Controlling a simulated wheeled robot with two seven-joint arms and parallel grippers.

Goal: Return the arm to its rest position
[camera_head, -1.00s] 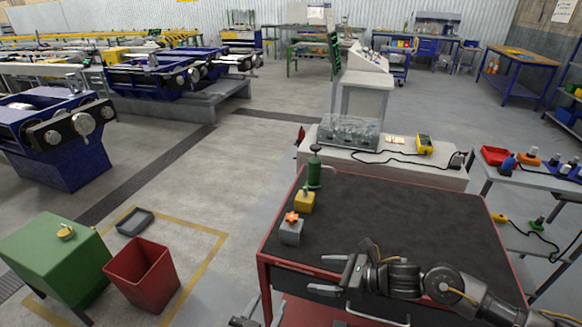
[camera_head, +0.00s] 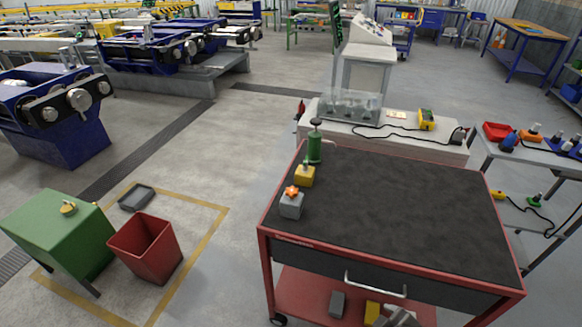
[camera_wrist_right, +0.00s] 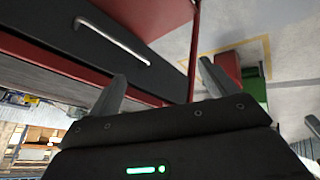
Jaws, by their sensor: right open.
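My right gripper (camera_wrist_right: 162,70) shows in the right wrist view with its two fingers spread apart and nothing between them. It is in front of the red cart, near the drawer front and its handle (camera_wrist_right: 112,40). In the head view the cart (camera_head: 395,250) has a dark mat on top and no arm above it. Grey shapes at the bottom edge there are cut off, and I cannot tell whether they are part of my arm. My left gripper is not in view.
A red bin (camera_head: 147,250) and a green cabinet (camera_head: 60,235) stand on the floor at left. The mat's middle is clear.

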